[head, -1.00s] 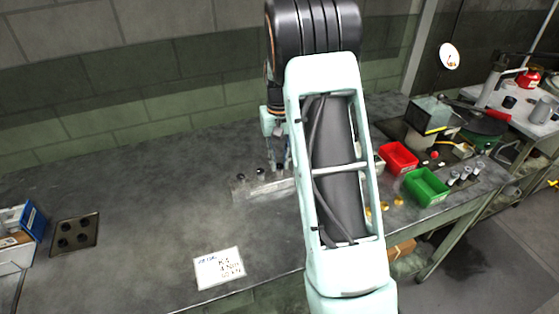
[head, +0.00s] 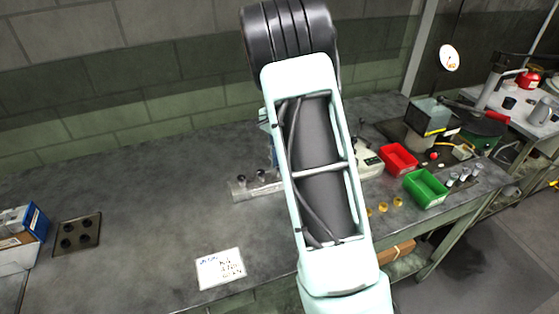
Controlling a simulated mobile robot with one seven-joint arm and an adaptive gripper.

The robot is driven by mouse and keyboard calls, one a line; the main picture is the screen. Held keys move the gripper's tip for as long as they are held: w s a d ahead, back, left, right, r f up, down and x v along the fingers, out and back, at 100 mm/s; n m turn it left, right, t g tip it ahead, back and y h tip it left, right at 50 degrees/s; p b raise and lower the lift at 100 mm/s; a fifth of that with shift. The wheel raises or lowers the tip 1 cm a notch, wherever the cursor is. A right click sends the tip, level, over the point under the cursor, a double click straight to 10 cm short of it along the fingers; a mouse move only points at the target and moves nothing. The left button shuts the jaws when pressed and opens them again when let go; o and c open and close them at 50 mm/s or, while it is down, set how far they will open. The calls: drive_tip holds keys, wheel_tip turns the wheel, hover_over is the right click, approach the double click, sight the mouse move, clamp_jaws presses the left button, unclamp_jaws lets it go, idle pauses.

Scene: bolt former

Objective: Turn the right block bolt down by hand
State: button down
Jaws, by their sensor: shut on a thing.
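The metal block (head: 250,191) lies on the bench left of my arm, and its right end is hidden behind my arm. Two dark-headed bolts show on it, a left one (head: 241,180) and another (head: 261,175) to its right. The right block bolt is hidden behind my arm. Only a sliver of my gripper (head: 273,156) shows at the left edge of my arm, over the right part of the block. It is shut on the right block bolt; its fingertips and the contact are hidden.
A white handwritten card (head: 221,269) lies in front of the block. A dark plate with holes (head: 77,234) and a box (head: 20,238) are at left. Red (head: 398,158) and green (head: 427,188) bins and small brass pieces (head: 383,206) are at right.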

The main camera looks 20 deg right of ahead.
drive_tip(key=m, duration=0.2)
drive_tip(key=m+p, duration=0.1)
drive_tip(key=m, duration=0.1)
drive_tip(key=shift+w+r+m, duration=0.15)
drive_tip(key=shift+w+m, duration=0.05)
drive_tip(key=shift+m, duration=0.2)
idle(0.4)
drive_tip(key=c, duration=2)
unclamp_jaws()
drive_tip(key=shift+c, duration=0.2)
drive_tip(key=shift+o, duration=1.2)
drive_tip(key=shift+s, duration=0.1)
wheel_tip(320, 180, up, 12)
